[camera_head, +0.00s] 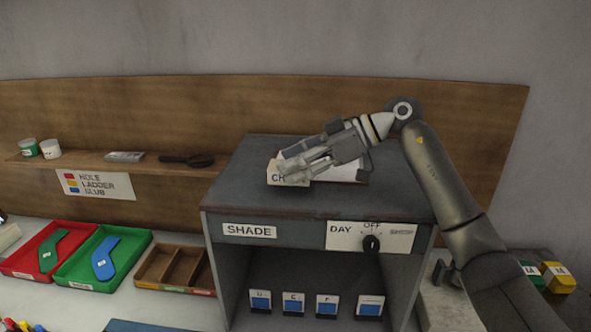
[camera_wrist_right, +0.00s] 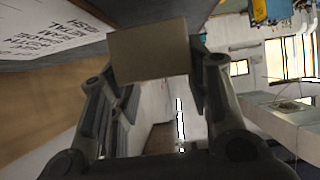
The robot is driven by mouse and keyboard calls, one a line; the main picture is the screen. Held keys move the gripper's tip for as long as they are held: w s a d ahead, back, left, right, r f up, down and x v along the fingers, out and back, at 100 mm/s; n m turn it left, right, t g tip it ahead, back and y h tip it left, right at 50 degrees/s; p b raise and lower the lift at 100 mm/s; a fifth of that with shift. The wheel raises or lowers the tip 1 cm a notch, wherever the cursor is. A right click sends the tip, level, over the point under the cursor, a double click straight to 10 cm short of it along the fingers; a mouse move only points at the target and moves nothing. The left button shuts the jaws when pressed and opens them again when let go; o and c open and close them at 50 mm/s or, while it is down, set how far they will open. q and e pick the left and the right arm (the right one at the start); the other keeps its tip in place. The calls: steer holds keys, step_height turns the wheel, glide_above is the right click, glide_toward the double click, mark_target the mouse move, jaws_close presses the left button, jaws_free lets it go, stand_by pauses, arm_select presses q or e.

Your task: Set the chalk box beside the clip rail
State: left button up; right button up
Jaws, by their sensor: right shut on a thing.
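The chalk box (camera_head: 287,178) is a small pale box whose label begins "CH"; the rest of the label is covered by my fingers. It is at the top of the grey cabinet (camera_head: 390,197); I cannot tell whether it touches the surface. My right gripper (camera_head: 296,166) is shut on it, reaching in from the right. In the right wrist view the box (camera_wrist_right: 150,52) shows as a plain beige face between the fingers. A white panel (camera_head: 347,171) lies partly hidden behind the gripper. I cannot make out the clip rail for certain. My left gripper is out of view.
The cabinet front carries a "SHADE" label (camera_head: 249,231) and a dial (camera_head: 371,243). A wall shelf (camera_head: 110,163) holds jars and a dark tool. Red (camera_head: 20,272) and green (camera_head: 75,284) trays stand at left. The cabinet top's front is clear.

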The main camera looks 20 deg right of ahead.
steer(key=shift+f+p, duration=0.35)
steer(key=shift+f, duration=0.9)
steer(key=o, duration=0.6)
steer(key=shift+f, duration=0.15)
steer(key=shift+c, duration=0.2)
steer(key=o, duration=0.5)
